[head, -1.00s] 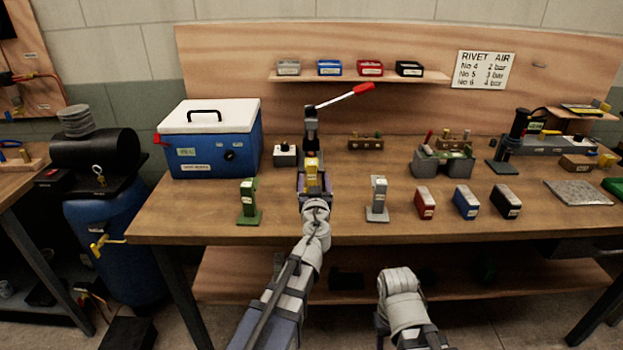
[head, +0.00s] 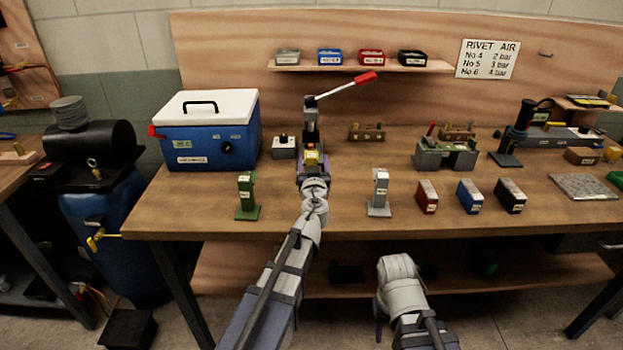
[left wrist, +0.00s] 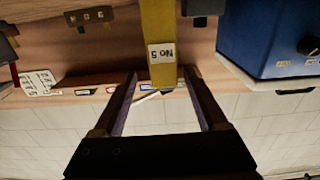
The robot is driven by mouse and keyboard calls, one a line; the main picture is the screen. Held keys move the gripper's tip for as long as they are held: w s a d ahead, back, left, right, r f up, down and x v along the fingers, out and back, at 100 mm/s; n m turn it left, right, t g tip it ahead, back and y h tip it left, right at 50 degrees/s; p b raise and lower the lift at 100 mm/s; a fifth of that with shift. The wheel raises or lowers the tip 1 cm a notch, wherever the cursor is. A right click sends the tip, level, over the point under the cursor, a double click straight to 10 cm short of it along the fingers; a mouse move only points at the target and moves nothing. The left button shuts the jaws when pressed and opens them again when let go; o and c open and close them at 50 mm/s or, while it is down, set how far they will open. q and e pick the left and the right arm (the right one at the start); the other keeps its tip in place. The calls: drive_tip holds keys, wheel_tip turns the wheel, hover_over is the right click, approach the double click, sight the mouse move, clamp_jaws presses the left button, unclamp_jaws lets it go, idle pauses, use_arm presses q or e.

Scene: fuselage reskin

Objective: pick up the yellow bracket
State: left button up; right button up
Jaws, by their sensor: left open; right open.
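The yellow bracket (head: 311,157) stands on the workbench, in front of the lever press; my left gripper hides its lower part. In the left wrist view, the yellow bracket (left wrist: 159,28) carries a white "No 5" label, and its end reaches between the two fingers. My left gripper (head: 312,172) is open; in the left wrist view (left wrist: 160,76) a finger is on each side of the bracket, with gaps visible. My right gripper (head: 379,325) is low in front of the bench, with its fingers mostly hidden.
A green bracket (head: 246,194) stands to the left and a grey bracket (head: 379,192) to the right. The lever press (head: 311,121) is behind. A blue cooler box (head: 211,141) is at the left. Red, blue and black boxes (head: 470,196) are to the right.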

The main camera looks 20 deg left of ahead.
use_arm(q)
drive_tip(key=x, duration=0.4)
drive_tip(key=shift+w+a, duration=0.35)
drive_tip(key=shift+s, duration=0.1)
drive_tip(key=shift+c, duration=0.2)
clamp_jaws()
idle(0.8)
